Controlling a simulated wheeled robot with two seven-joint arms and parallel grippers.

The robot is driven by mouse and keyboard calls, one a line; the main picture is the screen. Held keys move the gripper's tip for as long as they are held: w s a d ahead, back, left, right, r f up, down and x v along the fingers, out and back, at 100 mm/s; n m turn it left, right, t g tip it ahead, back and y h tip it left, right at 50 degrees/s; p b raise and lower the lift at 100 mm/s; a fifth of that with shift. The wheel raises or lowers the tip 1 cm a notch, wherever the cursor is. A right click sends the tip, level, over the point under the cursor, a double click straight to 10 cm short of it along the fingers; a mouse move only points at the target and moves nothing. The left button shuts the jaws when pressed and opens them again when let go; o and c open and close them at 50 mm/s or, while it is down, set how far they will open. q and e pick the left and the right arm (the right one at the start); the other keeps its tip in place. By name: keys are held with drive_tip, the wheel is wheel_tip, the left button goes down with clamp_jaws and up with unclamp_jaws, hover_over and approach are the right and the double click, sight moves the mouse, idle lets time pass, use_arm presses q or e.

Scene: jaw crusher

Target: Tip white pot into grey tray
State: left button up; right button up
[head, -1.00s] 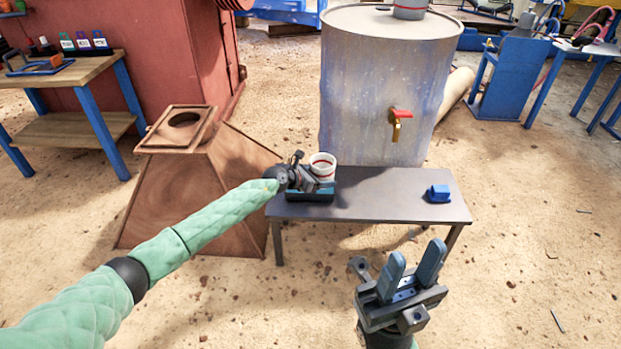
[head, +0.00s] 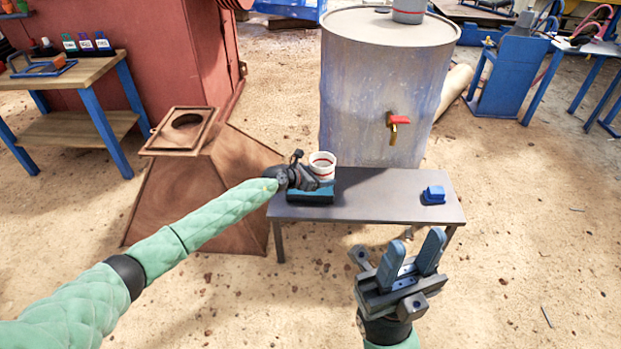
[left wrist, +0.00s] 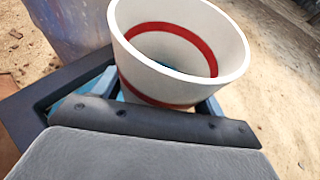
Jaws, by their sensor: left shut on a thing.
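The white pot (head: 322,163) with a red band is at the left end of the grey bench, above a dark tray with a teal inside (head: 312,195). It looks about upright in the head view. My left gripper (head: 312,178) is shut on the pot. In the left wrist view the pot (left wrist: 180,50) fills the upper middle, its inside partly visible with a red ring, and the dark tray rim (left wrist: 50,88) shows under it. Whether the pot touches the tray is unclear. My right gripper (head: 411,258) is open and empty, in front of the bench.
The grey bench (head: 385,196) holds a small blue object (head: 434,194) at its right end. A large drum (head: 375,90) with a red-handled tap (head: 397,122) stands behind it. A brown hopper (head: 195,185) stands left. The bench middle is clear.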

use_arm(q)
drive_tip(key=s+r+p, duration=1.8)
drive_tip(key=s+p, duration=0.1)
drive_tip(key=p, duration=1.3)
drive_tip(key=shift+s+p, duration=0.35)
drive_tip(key=shift+f, duration=0.15)
